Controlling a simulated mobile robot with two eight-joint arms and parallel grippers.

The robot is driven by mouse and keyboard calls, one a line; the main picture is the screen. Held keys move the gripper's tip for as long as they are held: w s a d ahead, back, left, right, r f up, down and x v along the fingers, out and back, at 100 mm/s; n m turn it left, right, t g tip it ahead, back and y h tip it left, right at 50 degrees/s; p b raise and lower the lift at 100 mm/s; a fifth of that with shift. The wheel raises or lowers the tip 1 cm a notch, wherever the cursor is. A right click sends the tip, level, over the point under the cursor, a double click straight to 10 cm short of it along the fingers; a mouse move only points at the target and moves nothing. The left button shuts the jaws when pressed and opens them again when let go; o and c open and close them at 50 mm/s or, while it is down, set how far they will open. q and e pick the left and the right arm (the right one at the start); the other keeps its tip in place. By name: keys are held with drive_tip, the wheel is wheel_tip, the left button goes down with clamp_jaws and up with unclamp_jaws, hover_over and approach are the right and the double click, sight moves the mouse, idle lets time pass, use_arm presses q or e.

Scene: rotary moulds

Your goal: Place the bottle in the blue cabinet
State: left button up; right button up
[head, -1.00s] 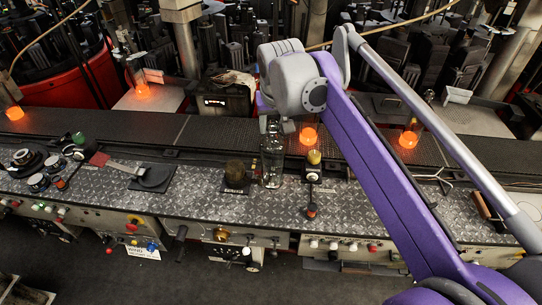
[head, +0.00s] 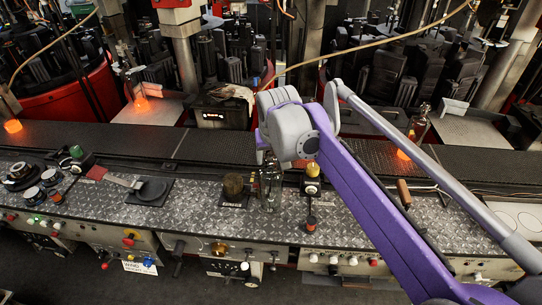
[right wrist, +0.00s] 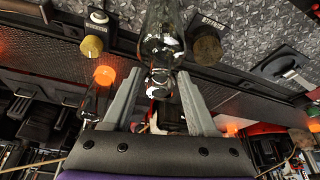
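A clear glass bottle (head: 270,187) stands upright on the diamond-plate bench in the head view, its top hidden behind my right gripper (head: 268,152). In the right wrist view the bottle (right wrist: 162,40) has its neck between the two grey fingers of my right gripper (right wrist: 160,98). The fingers are apart, with a gap showing on each side of the neck. My left gripper is not in view. No blue cabinet shows in these frames.
A brown cylindrical block (head: 233,184) stands close left of the bottle. A yellow-topped knob (head: 312,170) stands close right. Behind runs a dark conveyor (head: 130,143) with glowing orange glassware (head: 141,103) beyond it.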

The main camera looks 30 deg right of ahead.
drive_tip(key=shift+o, duration=1)
